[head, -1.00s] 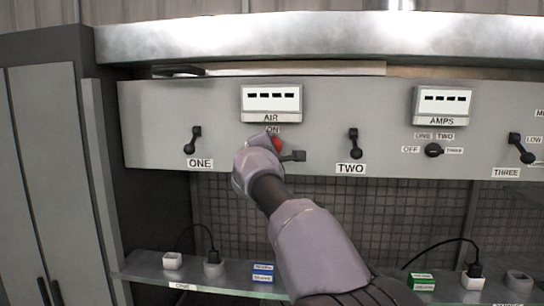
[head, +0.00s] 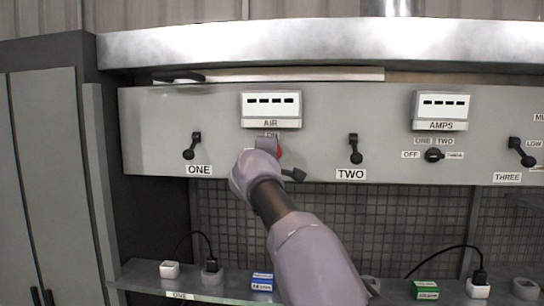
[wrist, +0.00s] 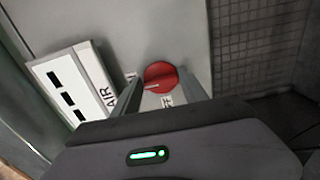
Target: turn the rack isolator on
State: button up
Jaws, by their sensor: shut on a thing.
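The rack isolator is a round red knob on the grey panel, below the AIR display. In the head view a small part of the red knob (head: 279,152) shows beside my gripper (head: 268,147), which covers the rest. The wrist view shows the red knob (wrist: 160,75) between the two fingers of my gripper (wrist: 160,86), one on each side. My gripper is shut on the knob. A light mark shows on the knob's lower left. A partly covered ON label (head: 271,135) is above it in the head view; an OFF label (wrist: 167,101) is partly hidden in the wrist view.
The AIR display (head: 271,105) is just above my gripper. Black levers ONE (head: 191,146) and TWO (head: 355,148) flank it, with a selector knob (head: 434,155) further right. A shelf (head: 215,291) below carries plugs and small boxes.

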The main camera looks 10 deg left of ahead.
jog(key=o, duration=1.4)
jog(key=s+b, duration=0.2)
jog(key=s, duration=0.3)
jog(key=s+b, duration=0.2)
jog(key=s, duration=0.4)
jog(key=s+b, duration=0.2)
jog(key=s, duration=0.4)
jog(key=shift+s+a+b, duration=0.2)
jog(key=shift+a+b, duration=0.1)
jog(key=shift+b, duration=0.1)
